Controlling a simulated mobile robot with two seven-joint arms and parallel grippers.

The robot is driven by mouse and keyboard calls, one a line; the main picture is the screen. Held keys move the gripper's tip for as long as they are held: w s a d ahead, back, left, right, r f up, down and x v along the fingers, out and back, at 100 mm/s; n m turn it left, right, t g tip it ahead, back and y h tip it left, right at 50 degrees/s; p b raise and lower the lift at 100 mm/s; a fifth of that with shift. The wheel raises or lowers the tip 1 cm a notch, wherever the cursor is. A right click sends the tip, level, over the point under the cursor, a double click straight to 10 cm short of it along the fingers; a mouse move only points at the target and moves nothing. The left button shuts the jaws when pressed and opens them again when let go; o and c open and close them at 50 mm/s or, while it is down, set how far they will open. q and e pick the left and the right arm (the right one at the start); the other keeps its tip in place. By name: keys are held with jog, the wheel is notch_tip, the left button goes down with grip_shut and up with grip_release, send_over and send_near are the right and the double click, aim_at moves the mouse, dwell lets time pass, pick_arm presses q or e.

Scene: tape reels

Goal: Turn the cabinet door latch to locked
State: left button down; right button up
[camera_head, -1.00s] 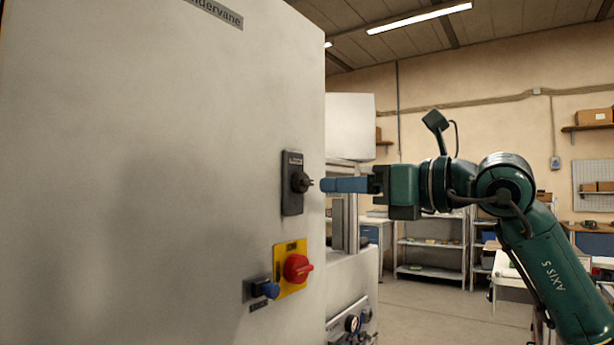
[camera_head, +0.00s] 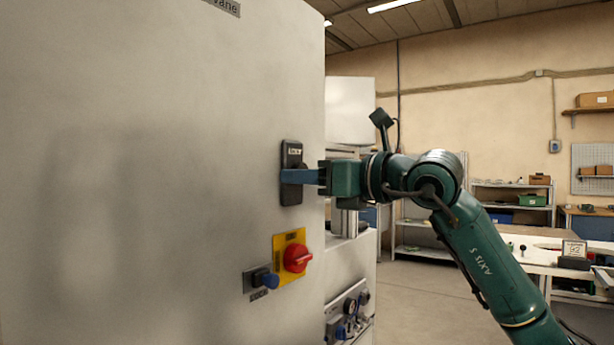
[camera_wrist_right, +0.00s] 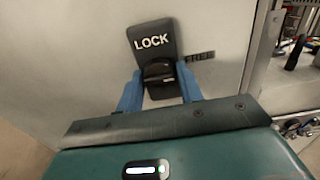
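The latch is a dark plate (camera_head: 291,160) on the grey cabinet door (camera_head: 150,200), with a black knob (camera_wrist_right: 160,73). In the right wrist view, the plate (camera_wrist_right: 150,40) reads LOCK above the knob, and FREE is marked on the door to its right. My right gripper (camera_head: 286,176) is at the latch, its blue fingers hiding the knob in the head view. In the wrist view, the fingers of this gripper (camera_wrist_right: 159,71) stand on either side of the knob, apart, with narrow gaps visible. The knob's exact pointing direction is unclear. My left gripper is not in view.
Right of the cabinet stand machine parts with a gauge panel (camera_head: 347,312). Shelves (camera_head: 512,195) and a workbench are farther back, with open floor between.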

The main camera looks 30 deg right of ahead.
jog(key=c, duration=0.6)
jog(key=shift+o, duration=0.2)
jog(key=n, duration=0.4)
jog(key=shift+d+p, duration=0.15)
jog(key=shift+p, duration=0.15)
jog(key=n, duration=0.2)
jog(key=shift+r+n, duration=0.1)
jog(key=shift+n, duration=0.3)
jog(key=n+p, duration=0.1)
jog(key=n, duration=0.4)
jog(key=shift+d+r, duration=0.1)
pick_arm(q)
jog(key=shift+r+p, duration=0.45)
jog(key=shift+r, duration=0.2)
pick_arm(e)
jog(key=n, duration=0.6)
jog(key=shift+w, duration=0.1)
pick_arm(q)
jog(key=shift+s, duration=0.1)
